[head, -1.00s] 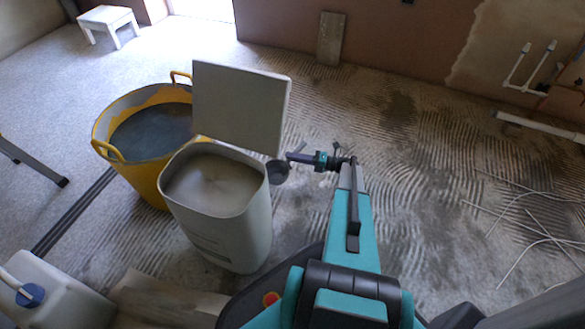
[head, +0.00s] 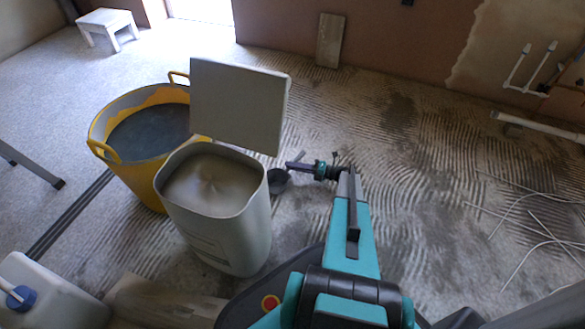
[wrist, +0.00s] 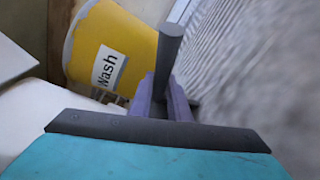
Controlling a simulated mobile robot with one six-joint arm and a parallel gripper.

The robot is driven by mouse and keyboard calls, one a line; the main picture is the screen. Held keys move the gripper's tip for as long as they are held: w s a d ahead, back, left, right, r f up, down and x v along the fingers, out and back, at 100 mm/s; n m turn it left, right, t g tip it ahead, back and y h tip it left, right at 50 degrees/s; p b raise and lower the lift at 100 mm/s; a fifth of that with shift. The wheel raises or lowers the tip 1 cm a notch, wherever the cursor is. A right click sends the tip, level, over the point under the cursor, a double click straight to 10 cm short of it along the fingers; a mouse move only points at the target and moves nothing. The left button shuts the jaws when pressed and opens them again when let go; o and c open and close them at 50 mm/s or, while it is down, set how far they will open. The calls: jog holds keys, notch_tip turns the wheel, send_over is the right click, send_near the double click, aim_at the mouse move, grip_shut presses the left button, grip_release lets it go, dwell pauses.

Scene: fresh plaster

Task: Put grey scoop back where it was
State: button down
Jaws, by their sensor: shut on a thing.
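The grey scoop (head: 278,182) shows in the head view as a dark cup just right of the pale bin. My gripper (head: 294,166) is shut on its handle. In the wrist view, the purple fingers of my gripper (wrist: 163,98) close around the dark grey handle (wrist: 171,42), which sticks up between them. The cup is not clearly visible there. The pale bin (head: 230,235) stands open with beige powder inside and its lid (head: 238,105) raised at the back. The scoop is outside the bin, beside its right wall; I cannot tell whether they touch.
A yellow tub (head: 140,180) of grey material stands left of the bin; its "Wash" label shows in the wrist view (wrist: 108,66). A white jerrycan (head: 45,295) is at bottom left. Thin pale cables (head: 540,235) lie on the right. The ridged floor right of my arm is otherwise largely clear.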

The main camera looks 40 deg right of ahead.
jog(key=shift+f, duration=0.1)
jog(key=c, duration=1.7)
grip_release()
jog(key=shift+o, duration=0.2)
jog(key=shift+s+d, duration=0.1)
jog(key=p+v, duration=0.4)
jog(key=v, duration=0.7)
jog(key=shift+s+d, duration=0.2)
jog(key=shift+s, duration=0.15)
